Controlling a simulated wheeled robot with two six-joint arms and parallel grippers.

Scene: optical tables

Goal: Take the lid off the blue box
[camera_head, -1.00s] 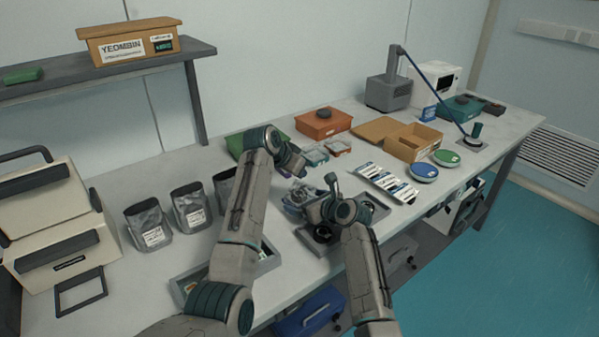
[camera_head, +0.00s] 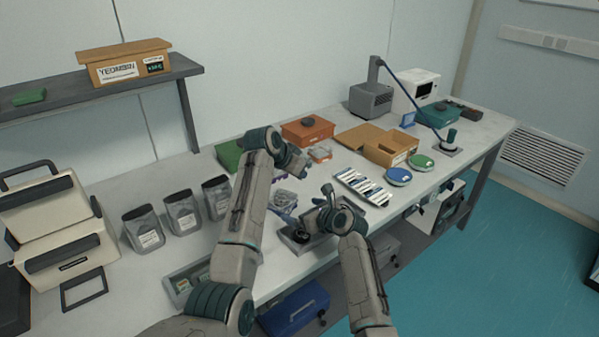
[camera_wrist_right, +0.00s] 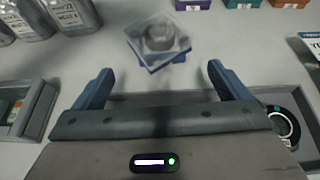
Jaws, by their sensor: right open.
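The small blue box (camera_wrist_right: 172,58) stands on the table with a clear square lid (camera_wrist_right: 160,36) that has a round grey knob. In the right wrist view it is just beyond my fingertips, and the lid looks turned relative to the base. In the head view the box (camera_head: 283,200) is small, between my two arms and partly hidden. My right gripper (camera_wrist_right: 158,85) is open and empty, with the box ahead of it, untouched. My left gripper (camera_head: 297,162) is behind the box, near small clear-lidded boxes; its fingers are too small to read.
A grey tray (camera_head: 290,243) with a black round part lies under my right gripper. Dark jars (camera_head: 181,212) stand to the left. An orange box (camera_head: 307,132), a cardboard box (camera_head: 391,146) and a slide tray (camera_head: 362,187) stand behind and right. A blue toolbox (camera_head: 293,311) is below the table.

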